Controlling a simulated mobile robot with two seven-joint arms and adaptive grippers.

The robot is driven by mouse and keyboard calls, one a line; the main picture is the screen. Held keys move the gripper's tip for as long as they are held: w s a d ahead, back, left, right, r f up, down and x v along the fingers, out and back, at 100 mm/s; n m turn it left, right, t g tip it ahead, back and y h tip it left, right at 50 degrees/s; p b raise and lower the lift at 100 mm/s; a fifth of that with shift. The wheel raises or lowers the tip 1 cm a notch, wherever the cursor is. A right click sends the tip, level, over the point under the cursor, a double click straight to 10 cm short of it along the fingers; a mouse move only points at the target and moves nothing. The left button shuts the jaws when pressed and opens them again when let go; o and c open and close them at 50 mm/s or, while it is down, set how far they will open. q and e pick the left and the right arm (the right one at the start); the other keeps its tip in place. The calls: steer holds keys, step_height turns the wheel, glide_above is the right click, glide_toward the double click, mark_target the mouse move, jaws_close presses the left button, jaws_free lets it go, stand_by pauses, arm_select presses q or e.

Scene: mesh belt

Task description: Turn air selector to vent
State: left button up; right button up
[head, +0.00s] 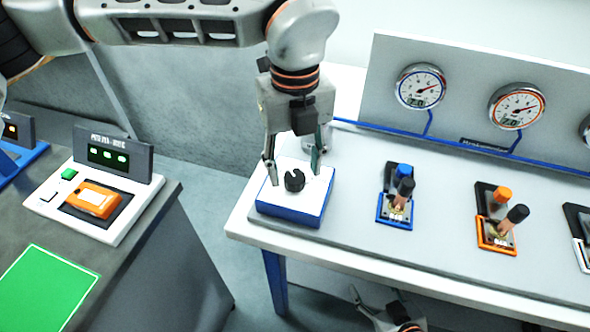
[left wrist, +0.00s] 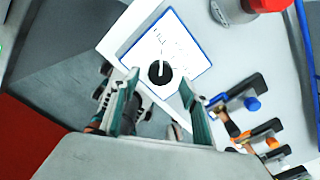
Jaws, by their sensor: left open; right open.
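The air selector is a black round knob (head: 294,181) on a white box with a blue base (head: 290,214), at the bench's left end. My left gripper (head: 293,165) points down over the knob, open, one finger on each side. In the left wrist view the knob (left wrist: 160,72) has a white pointer line and sits just beyond the open fingertips (left wrist: 158,90). Lettering on the box face (left wrist: 185,50) is too blurred to read surely. I cannot tell whether the fingers touch the knob. My right gripper (head: 376,306) is open and empty at the bottom edge, below the bench.
Blue-framed (head: 394,208) and orange-framed (head: 495,232) valve stations stand to the right. Round gauges (head: 420,87) sit on the back panel (head: 465,75). A separate counter at left holds an orange device (head: 93,199) in a white dock and a green mat (head: 48,290).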

mark_target(295, 180)
arm_select(q)
steer(key=shift+f, duration=1.05)
steer(key=shift+c, duration=0.3)
steer(key=c, duration=1)
